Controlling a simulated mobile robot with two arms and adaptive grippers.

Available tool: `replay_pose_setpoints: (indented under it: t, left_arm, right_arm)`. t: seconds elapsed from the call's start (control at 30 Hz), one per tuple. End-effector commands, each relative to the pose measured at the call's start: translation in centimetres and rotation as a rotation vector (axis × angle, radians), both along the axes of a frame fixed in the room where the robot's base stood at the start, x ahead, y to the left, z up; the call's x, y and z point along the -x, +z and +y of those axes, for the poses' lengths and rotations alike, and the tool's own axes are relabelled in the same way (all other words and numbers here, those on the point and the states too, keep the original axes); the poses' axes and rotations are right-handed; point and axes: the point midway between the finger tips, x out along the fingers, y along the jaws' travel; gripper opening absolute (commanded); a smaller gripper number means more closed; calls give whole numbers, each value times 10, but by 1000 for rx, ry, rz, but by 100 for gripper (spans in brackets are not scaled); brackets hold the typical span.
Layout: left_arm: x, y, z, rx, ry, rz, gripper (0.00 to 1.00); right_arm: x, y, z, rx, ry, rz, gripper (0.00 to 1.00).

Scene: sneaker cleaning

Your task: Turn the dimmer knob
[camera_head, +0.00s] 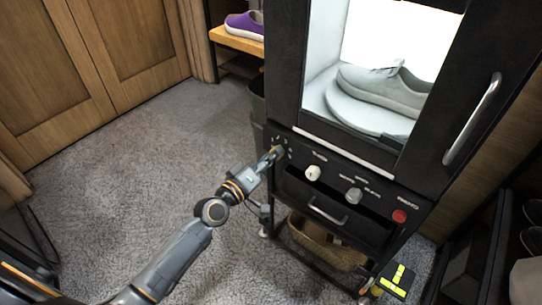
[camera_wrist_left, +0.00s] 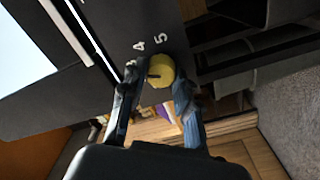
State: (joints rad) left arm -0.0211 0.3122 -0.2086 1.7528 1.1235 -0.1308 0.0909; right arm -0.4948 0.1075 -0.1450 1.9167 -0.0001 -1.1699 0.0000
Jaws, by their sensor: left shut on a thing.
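The yellow dimmer knob (camera_wrist_left: 161,66) sits on the black front panel in the left wrist view, with a dark pointer mark and the printed numbers 4 and 5 beside it. My left gripper (camera_wrist_left: 157,82) has a finger on each side of it and is shut on it. In the head view my left gripper (camera_head: 276,153) reaches the left end of the cabinet's control panel (camera_head: 333,183) and hides most of the knob. My right gripper is in neither view.
A white knob (camera_head: 313,172), a grey knob (camera_head: 353,195) and a red button (camera_head: 399,216) lie further right on the panel. Above, a grey shoe (camera_head: 380,90) stands inside the lit cabinet. A drawer handle (camera_head: 327,215) and a wicker basket (camera_head: 325,243) are below. Carpet at left is clear.

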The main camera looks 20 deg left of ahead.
Motion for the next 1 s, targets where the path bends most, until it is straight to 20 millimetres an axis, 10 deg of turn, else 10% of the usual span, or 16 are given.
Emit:
replay_pose_setpoints:
  t: [0.03, 0.07, 0.17, 0.57, 1.0]
  left_arm:
    - [0, 0, 0, -1, 1, 0, 0]
    - [0, 0, 0, -1, 1, 0, 37]
    - [0, 0, 0, -1, 1, 0, 54]
    - [8, -2, 3, -3, 1, 2, 54]
    - [89, -1, 32, -5, -4, 4, 54]
  right_arm:
    - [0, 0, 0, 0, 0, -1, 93]
    - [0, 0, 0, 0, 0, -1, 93]
    - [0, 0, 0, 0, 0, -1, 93]
    - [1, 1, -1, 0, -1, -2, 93]
    - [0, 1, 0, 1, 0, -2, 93]
